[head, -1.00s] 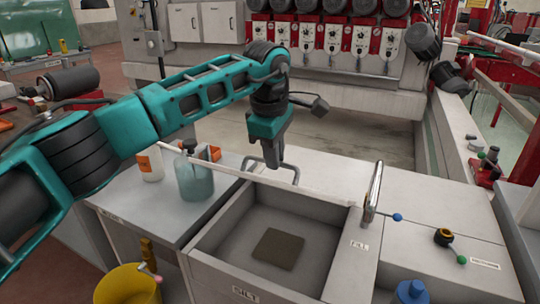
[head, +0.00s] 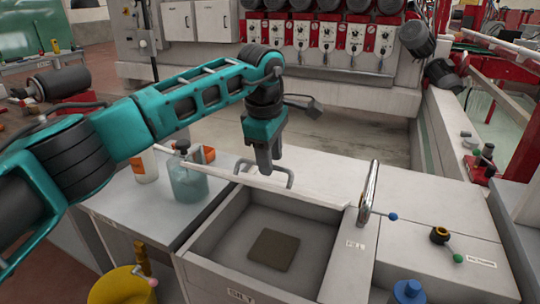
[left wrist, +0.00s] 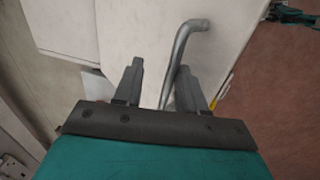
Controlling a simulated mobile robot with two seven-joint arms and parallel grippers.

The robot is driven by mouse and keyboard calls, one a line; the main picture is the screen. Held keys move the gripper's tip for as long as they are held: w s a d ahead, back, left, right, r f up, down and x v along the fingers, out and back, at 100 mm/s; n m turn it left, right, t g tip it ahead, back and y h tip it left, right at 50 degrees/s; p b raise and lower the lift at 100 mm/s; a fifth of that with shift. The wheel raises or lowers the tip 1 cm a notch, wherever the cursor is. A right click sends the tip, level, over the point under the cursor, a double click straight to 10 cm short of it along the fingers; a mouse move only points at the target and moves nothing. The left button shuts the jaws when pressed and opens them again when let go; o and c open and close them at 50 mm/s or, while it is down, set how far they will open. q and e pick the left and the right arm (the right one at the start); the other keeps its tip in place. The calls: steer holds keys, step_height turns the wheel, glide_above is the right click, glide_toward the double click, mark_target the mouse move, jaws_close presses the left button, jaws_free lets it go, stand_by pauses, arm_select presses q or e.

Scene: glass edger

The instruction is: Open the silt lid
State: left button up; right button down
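The silt lid (head: 300,190) shows as a thin pale strip, nearly edge-on, along the back of the open silt bin (head: 232,281). It is raised clear of the opening, and a dark pad shows on the bin floor. A grey bent-bar lid handle (head: 289,179) projects from its far side. My left gripper (head: 266,169) points down at this handle. In the left wrist view the handle (left wrist: 183,42) runs between the two separated fingers of my left gripper (left wrist: 160,66), closer to the right finger. I see no firm clamp on it. My right gripper is out of view.
The grey machine stands behind.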

arm_select(q)
steer(key=shift+r, duration=0.15)
step_height(320, 180, up, 12)
steer(key=s, duration=0.2)
steer(key=shift+s+a+r, duration=0.15)
steer(key=shift+a+r, duration=0.05)
steer(key=shift+a, duration=0.25)
